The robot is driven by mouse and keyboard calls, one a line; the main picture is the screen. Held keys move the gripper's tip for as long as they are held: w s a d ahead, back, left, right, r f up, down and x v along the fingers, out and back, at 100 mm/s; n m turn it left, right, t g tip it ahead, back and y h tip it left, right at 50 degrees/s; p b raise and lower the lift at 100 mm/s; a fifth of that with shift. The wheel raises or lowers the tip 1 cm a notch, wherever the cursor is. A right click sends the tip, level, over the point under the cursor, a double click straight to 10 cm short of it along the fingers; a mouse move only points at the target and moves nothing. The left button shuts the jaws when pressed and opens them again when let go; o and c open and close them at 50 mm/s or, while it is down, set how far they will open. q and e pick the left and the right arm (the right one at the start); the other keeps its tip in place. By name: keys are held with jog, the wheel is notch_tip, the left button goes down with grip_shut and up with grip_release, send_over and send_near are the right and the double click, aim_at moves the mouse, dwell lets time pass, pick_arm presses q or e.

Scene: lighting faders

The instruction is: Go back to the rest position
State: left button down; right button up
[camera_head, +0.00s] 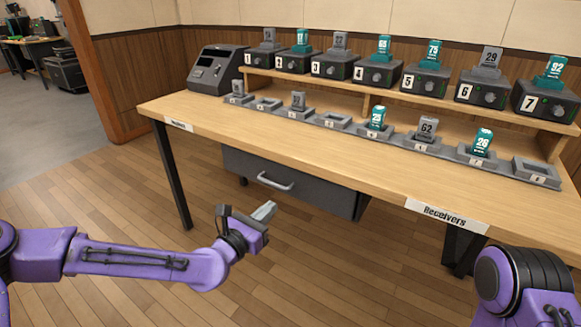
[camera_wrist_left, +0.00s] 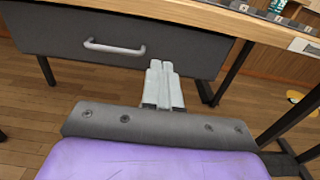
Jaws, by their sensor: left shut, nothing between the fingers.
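My left gripper (camera_head: 264,211) is shut and empty. In the head view it hangs in front of the desk, below the tabletop and close to the drawer. The left wrist view shows its two pale fingers (camera_wrist_left: 162,86) together, pointing toward the dark drawer front (camera_wrist_left: 115,50), apart from the handle. My right arm shows only as a purple and black part at the lower right of the head view. The right gripper is out of view.
The wooden desk (camera_head: 225,124) carries a row of grey cradles, some with grey or teal packs. Numbered black units stand on the shelf (camera_head: 300,82) behind. A grey console (camera_head: 214,72) stands at the left end. The drawer handle (camera_head: 275,183) sticks out. The floor (camera_head: 130,200) before the desk is clear.

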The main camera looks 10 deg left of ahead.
pick_arm(q)
jog(key=s+f+m+g+y, duration=0.2)
jog(key=s+f+m+g, duration=0.2)
jog(key=s+f+m, duration=0.5)
jog(key=s+f+m+g+y, duration=0.25)
jog(key=s+f+m, duration=0.25)
jog(key=f, duration=0.8)
jog(key=s+a+f+m+g+y, duration=0.2)
jog(key=s+a+f+m+g, duration=0.25)
jog(key=s+f, duration=0.4)
jog(key=s+a+f+m+g+y, duration=0.15)
jog(key=s+a+m+y, duration=0.35)
jog(key=s+a, duration=0.75)
notch_tip(320, 180, up, 19)
jog(key=d+h+p, duration=0.1)
jog(key=p, duration=1.8)
jog(key=shift+s+m+g, duration=0.45)
jog(key=shift+d, duration=0.1)
